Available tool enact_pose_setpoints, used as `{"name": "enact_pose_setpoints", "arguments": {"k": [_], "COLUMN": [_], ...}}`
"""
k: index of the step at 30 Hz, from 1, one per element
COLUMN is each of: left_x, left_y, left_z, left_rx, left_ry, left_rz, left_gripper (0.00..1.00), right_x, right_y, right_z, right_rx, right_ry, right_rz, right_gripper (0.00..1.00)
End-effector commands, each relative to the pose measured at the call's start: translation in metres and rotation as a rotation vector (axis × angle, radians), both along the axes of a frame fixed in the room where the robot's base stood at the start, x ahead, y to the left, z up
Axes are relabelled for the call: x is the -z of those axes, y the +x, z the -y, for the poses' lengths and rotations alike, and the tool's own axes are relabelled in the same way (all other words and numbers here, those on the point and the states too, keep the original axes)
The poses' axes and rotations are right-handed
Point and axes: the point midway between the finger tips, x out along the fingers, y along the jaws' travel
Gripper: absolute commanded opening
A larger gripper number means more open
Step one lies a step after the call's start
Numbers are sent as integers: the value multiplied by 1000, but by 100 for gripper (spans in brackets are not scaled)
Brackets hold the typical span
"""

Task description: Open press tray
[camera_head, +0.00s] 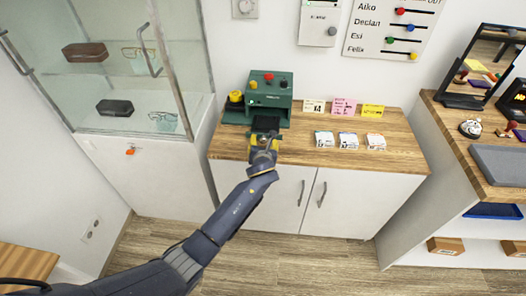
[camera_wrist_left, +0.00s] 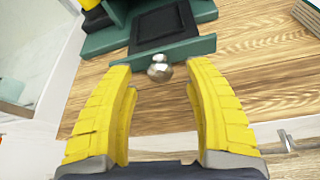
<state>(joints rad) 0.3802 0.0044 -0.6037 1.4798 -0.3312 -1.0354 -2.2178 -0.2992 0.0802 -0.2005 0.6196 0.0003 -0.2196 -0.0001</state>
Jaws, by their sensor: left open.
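The green press (camera_head: 270,88) stands on the wooden top of a white cabinet against the wall, with red and yellow buttons on top. Its tray (camera_wrist_left: 190,49) has a green front with a round metal knob (camera_wrist_left: 158,69), and a black pad (camera_wrist_left: 165,25) lies behind that front. My left gripper (camera_head: 264,140) is in front of the press, its yellow fingers open. In the left wrist view the fingertips (camera_wrist_left: 160,82) lie to either side of the knob with gaps; I cannot tell whether they reach its depth. In the head view my gripper hides the knob. My right gripper is not in view.
A yellow-and-black button (camera_head: 236,97) sits left of the press. Coloured cards (camera_head: 344,107) and small label stacks (camera_head: 348,141) lie to its right. A glass display case (camera_head: 125,60) stands at left, and a wooden counter (camera_head: 470,150) at right. The worktop's front strip is clear.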

Motion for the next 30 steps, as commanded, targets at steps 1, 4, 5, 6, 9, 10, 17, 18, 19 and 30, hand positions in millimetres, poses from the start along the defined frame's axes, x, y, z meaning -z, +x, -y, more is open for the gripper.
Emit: {"name": "enact_pose_setpoints", "arguments": {"k": [1, 4, 5, 6, 9, 10, 17, 18, 19, 30], "left_x": [-2, -9, -10, -13, -19, -21, -32, -33, -34, -38], "left_y": [-8, -23, -28, -34, -49, -53, -80, -83, -85, -93], "left_z": [1, 2, 2, 2, 3, 3, 4, 4, 4, 4], "left_rx": [1, 2, 2, 2, 1, 1, 0, 1, 1, 0], "left_ry": [-2, -2, -1, -2, -2, 0, 1, 1, 1, 1], "left_rz": [0, 1, 1, 1, 0, 0, 0, 0, 1, 0], "left_gripper": [52, 52, 52, 52, 52, 52, 52, 52, 52, 52], "right_x": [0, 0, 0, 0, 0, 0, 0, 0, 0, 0], "right_y": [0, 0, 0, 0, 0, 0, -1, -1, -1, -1], "right_z": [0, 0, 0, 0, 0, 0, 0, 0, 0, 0], "right_rx": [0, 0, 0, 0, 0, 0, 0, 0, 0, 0], "right_ry": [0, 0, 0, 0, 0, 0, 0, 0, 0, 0], "right_rz": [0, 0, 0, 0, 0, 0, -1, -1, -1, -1], "right_gripper": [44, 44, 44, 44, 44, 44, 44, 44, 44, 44]}}
